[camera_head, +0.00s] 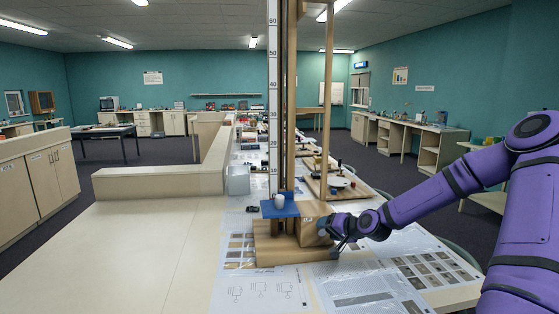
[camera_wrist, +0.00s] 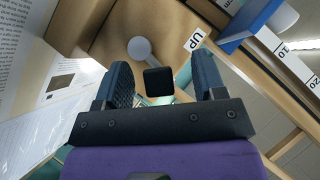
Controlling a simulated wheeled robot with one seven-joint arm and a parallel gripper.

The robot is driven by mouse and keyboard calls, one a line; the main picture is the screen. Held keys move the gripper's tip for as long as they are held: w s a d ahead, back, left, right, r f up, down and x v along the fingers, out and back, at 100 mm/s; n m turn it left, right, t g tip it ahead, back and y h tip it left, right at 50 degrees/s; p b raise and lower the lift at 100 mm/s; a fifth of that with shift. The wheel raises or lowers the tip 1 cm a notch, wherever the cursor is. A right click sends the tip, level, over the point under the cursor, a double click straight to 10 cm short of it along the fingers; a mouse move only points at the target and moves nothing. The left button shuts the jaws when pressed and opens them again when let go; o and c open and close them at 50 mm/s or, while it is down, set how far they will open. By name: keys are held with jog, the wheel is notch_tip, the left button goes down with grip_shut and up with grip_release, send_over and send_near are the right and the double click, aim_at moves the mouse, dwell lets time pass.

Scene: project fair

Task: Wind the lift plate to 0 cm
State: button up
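The blue lift plate (camera_head: 279,209) sits low on the wooden lift stand, below the 10 mark of the white upright scale (camera_head: 273,110); its exact reading is too small to tell. A small white rounded object (camera_head: 280,201) rests on the plate. The plate (camera_wrist: 246,24) also shows at the top right of the wrist view. My gripper (camera_head: 338,241) is at the right side of the wooden base (camera_head: 285,254). In the wrist view its fingers are apart, with a black block (camera_wrist: 158,82) between them and gaps beside it. A white round knob (camera_wrist: 139,48) lies beyond, left of an "UP" label (camera_wrist: 196,39).
Printed sheets (camera_head: 262,288) lie around the base on the pale table (camera_head: 160,245). A clear container (camera_head: 238,181) and a small dark object (camera_head: 252,209) stand left of the stand. Another wooden apparatus (camera_head: 335,187) is behind it. The table's left part is clear.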

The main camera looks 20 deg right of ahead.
jog(key=v, duration=0.8)
dwell(0.7)
dwell(0.4)
jog(key=s+a+n+g+h, duration=0.2)
jog(key=s+a+n+g, duration=0.3)
jog(key=a+g, duration=0.3)
jog(key=s+a+r+n, duration=0.1)
jog(key=s+a+r, duration=0.3)
jog(key=s+r, duration=0.3)
jog(key=s+a+r, duration=0.4)
jog(key=s+r, duration=0.4)
jog(key=s, duration=0.1)
jog(key=s+a+r+n+t+h, duration=0.1)
jog(key=s+a+r, duration=0.4)
jog(key=s+r, duration=0.2)
jog(key=shift+s+r+n, duration=0.2)
jog(key=shift+s+n, duration=0.1)
jog(key=shift+s, duration=0.55)
